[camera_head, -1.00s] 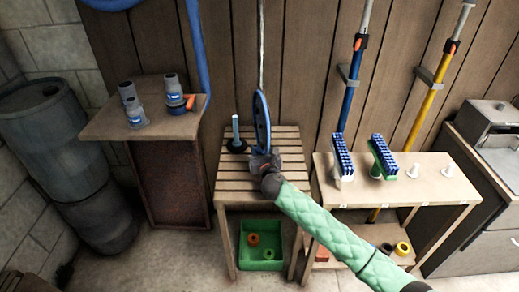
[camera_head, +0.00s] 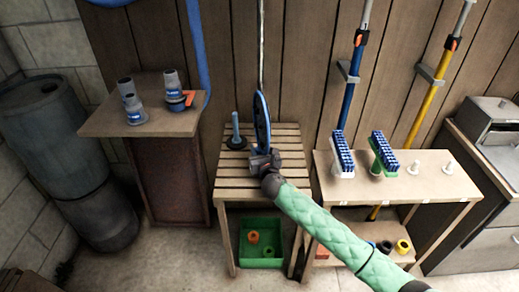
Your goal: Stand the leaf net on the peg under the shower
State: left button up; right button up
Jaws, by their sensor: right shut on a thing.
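The leaf net (camera_head: 262,120) is a blue-rimmed frame seen nearly edge-on, upright above the slatted wooden stand (camera_head: 290,140). My right gripper (camera_head: 262,158) is shut on its lower end; the fingers and the held part are small and partly hidden. The peg (camera_head: 235,128) is a blue upright rod on a dark round base, on the slatted top just left of the net. A thin pale vertical pipe (camera_head: 261,45) runs up the wall behind the net. The shower head is not in view. My left gripper is not in view.
A green bin (camera_head: 261,262) with small rings sits under the slatted stand. A side table (camera_head: 110,125) with grey fittings stands left, beside a dark barrel (camera_head: 65,155). On the right, a shelf (camera_head: 430,190) holds two blue brushes and white pegs; two poles lean behind.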

jog(key=shift+f, duration=0.3)
jog(key=shift+f, duration=0.1)
dwell(0.3)
jog(key=o, duration=1.2)
jog(key=shift+c, duration=0.2)
jog(key=o, duration=0.5)
